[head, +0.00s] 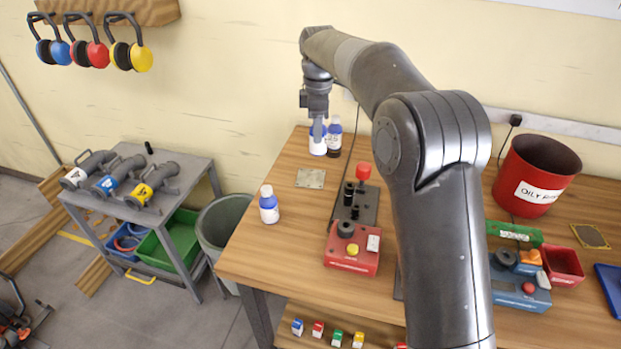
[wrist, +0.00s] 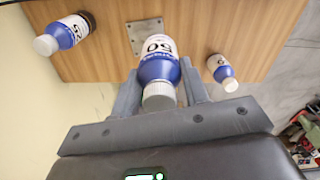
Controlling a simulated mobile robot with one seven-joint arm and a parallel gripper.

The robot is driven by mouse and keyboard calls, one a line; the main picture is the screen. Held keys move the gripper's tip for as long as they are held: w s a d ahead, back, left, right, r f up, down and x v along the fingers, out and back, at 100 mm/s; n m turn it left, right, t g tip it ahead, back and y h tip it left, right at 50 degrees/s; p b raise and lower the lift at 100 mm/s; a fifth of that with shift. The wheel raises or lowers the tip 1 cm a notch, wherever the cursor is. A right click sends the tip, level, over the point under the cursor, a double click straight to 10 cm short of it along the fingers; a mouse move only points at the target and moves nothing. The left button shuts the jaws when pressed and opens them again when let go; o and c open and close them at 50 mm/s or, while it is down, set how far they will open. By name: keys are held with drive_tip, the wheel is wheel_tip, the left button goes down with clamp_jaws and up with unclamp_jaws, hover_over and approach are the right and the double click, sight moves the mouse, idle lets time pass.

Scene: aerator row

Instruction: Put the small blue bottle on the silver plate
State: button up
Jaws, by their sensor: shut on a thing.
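My gripper (head: 318,130) is at the back of the wooden bench, shut on a blue bottle with a white label (head: 317,146). In the wrist view the bottle (wrist: 159,65), marked 50, sits between my fingers with its pale cap towards me. I cannot tell whether its base touches the bench. The silver plate (head: 311,178) lies flat and empty in front of it; it also shows in the wrist view (wrist: 145,37). Another blue bottle (head: 268,204) stands upright near the bench's left edge; it also shows in the wrist view (wrist: 223,72).
A bottle with a dark base (head: 334,138) stands close beside the held one; it is marked 25 in the wrist view (wrist: 65,33). A dark stand with a red knob (head: 363,171) and a red control box (head: 352,250) are right of the plate. Bare bench surrounds the plate.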

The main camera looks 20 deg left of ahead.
hover_over(317, 186)
wheel_tip(317, 186, down, 12)
drive_tip(key=shift+f, duration=0.25)
idle(0.3)
drive_tip(key=shift+s+f, duration=0.1)
drive_tip(key=shift+f, duration=0.05)
drive_tip(key=o, duration=1)
